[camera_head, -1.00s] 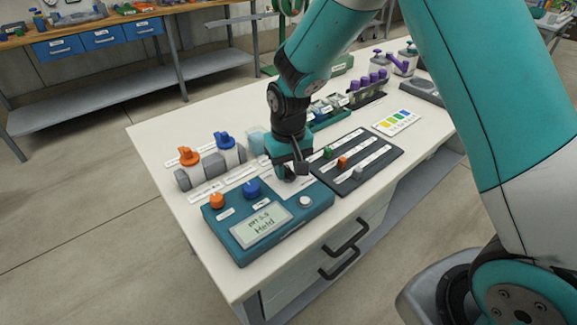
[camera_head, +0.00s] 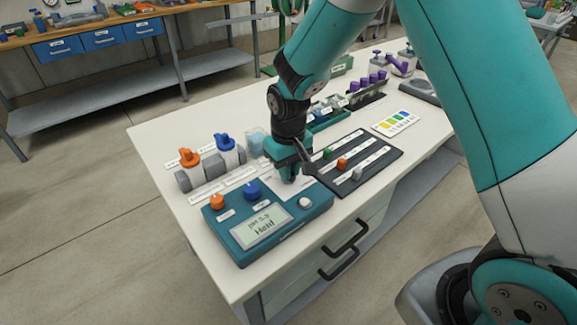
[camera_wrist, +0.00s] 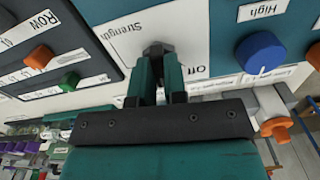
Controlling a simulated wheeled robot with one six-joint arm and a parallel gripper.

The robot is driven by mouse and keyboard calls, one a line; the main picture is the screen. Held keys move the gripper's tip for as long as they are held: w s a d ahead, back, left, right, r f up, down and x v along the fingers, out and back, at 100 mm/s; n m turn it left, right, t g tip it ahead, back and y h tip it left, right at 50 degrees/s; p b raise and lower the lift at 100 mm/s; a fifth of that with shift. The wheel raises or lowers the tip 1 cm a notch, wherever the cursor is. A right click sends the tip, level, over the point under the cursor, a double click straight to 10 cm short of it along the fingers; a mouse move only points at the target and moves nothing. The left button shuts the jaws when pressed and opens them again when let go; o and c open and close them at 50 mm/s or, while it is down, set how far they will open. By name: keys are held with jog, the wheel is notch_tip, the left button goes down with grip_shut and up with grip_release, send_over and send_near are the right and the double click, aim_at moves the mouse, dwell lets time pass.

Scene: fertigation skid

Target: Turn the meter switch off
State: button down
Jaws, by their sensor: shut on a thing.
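The teal meter (camera_head: 290,233) stands at the near left of the bench, with its display (camera_head: 262,225) reading "Held". It has an orange knob (camera_head: 217,202), a blue knob (camera_head: 252,189) and a white button (camera_head: 305,202). My gripper (camera_head: 289,178) points down at the meter's far right part. In the wrist view, my gripper (camera_wrist: 157,62) is shut on a small dark switch (camera_wrist: 156,47) on a light panel, beside the printed word "Off". The fingers hide most of the switch, so its setting cannot be read. The blue knob also shows in the wrist view (camera_wrist: 261,52).
A dark slider panel (camera_head: 357,160) with green, orange and white knobs lies right of the meter. Orange-handled (camera_head: 188,157) and blue-handled (camera_head: 225,142) valves stand behind it. A colour chart (camera_head: 397,123) lies farther right. The bench's near left corner is clear.

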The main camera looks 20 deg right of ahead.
jog(key=n+p, duration=0.1)
jog(key=n, duration=0.4)
jog(key=shift+r+n, duration=0.1)
jog(key=shift+n, duration=0.2)
jog(key=shift+a+n+p, duration=0.1)
jog(key=shift+n+p, duration=0.65)
jog(key=shift+n, duration=1.45)
jog(key=shift+w, duration=0.1)
jog(key=c, duration=1.2)
grip_release()
jog(key=shift+o, duration=0.2)
notch_tip(320, 180, up, 17)
jog(key=shift+r, duration=0.15)
